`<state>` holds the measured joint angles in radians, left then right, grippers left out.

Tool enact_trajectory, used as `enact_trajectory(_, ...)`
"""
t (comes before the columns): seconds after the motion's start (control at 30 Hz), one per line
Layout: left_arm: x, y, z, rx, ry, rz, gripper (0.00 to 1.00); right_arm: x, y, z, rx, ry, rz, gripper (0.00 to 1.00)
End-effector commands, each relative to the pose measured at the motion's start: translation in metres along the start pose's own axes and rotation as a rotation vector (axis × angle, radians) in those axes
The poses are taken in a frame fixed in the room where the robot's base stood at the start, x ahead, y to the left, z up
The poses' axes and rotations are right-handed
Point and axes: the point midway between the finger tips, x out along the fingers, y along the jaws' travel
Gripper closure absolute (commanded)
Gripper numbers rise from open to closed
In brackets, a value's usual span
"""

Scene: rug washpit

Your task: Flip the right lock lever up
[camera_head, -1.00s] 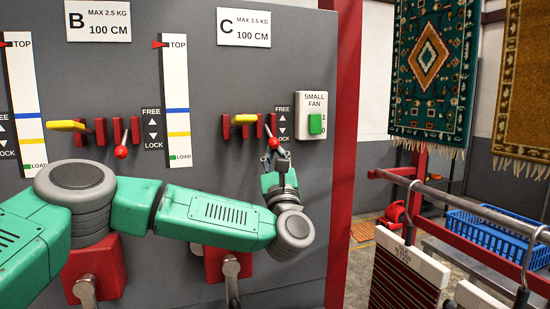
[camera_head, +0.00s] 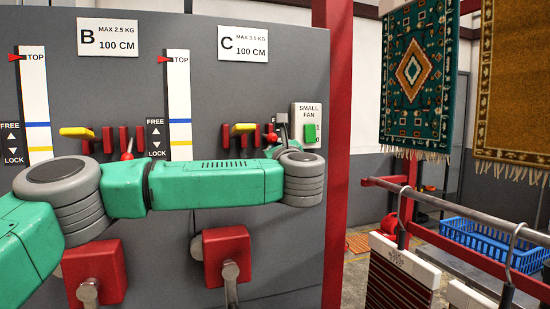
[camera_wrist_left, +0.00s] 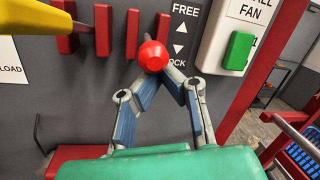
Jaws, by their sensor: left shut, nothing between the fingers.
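The right lock lever ends in a red ball (camera_head: 270,138), beside the red slotted bracket under sign C. In the head view the ball is level with the bars, and the lever's rod is hard to make out. In the left wrist view the ball (camera_wrist_left: 153,56) points toward the camera. My left gripper (camera_head: 282,124) is at the lever, just right of the ball. In the wrist view its fingertips (camera_wrist_left: 164,74) are together just below the ball, empty; whether they touch it is unclear. The FREE/LOCK label (camera_wrist_left: 180,35) is partly hidden. My right gripper is out of view.
A yellow handle (camera_head: 243,128) sits left of the ball. The small fan switch (camera_head: 310,132) is close on the right. Another red-ball lever (camera_head: 127,156) stands at bracket B. Red crank boxes (camera_head: 228,250) stick out below my arm. Rugs hang at right.

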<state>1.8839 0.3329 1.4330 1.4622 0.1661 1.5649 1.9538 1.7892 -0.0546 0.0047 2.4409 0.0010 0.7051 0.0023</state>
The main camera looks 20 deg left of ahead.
Motion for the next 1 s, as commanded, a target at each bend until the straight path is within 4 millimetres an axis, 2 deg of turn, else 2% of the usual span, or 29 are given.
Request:
enact_trajectory(0.1, -0.001, -0.005, 0.013, -0.018, 0.094, 0.041, 1.0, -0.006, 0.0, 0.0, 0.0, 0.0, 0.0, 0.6)
enact_trajectory(0.43, 0.001, -0.011, 0.028, -0.049, 0.313, 0.134, 1.0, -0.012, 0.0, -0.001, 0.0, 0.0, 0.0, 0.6)
enact_trajectory(1.0, 0.004, -0.014, 0.036, -0.047, 0.314, 0.135, 1.0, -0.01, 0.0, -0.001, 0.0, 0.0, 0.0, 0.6)
